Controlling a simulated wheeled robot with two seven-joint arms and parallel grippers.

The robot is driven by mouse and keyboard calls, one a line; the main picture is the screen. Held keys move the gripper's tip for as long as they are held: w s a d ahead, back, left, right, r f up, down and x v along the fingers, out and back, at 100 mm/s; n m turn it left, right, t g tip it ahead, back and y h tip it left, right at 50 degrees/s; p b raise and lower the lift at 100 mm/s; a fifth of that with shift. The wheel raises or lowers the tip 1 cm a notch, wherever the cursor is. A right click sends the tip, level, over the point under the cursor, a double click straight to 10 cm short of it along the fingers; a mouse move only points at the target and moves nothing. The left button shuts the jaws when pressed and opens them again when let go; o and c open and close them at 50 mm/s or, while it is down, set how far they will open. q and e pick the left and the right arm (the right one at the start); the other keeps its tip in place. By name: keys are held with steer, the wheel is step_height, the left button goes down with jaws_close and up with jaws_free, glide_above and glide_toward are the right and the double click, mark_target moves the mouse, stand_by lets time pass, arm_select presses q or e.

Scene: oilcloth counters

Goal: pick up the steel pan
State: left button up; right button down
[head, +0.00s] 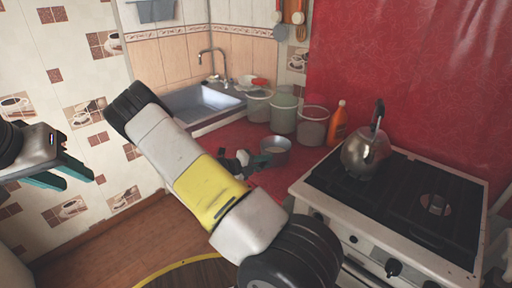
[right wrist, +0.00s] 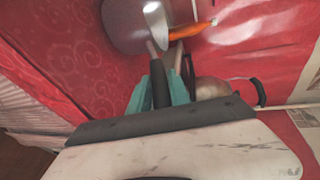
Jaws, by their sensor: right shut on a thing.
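The steel pan (head: 276,152) is a small round grey pot at the red counter, left of the stove. I cannot tell whether its base touches the counter. My right gripper (head: 261,162) is at its left side. In the right wrist view, the teal fingers (right wrist: 160,82) are shut on the pan's dark handle, and the pan body (right wrist: 124,25) is beyond them. The wrist hides part of the handle. My left gripper (head: 79,178) is open and empty, far left in front of the tiled wall.
Several buckets (head: 283,115) and an orange bottle (head: 337,124) stand behind the pan. A kettle (head: 364,155) is on the white stove (head: 318,190) to the right. A sink (head: 195,104) is at back left. A round table edge (head: 172,266) shows at the bottom.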

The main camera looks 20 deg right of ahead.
steer(key=shift+r, duration=0.1)
steer(key=shift+r, duration=0.2)
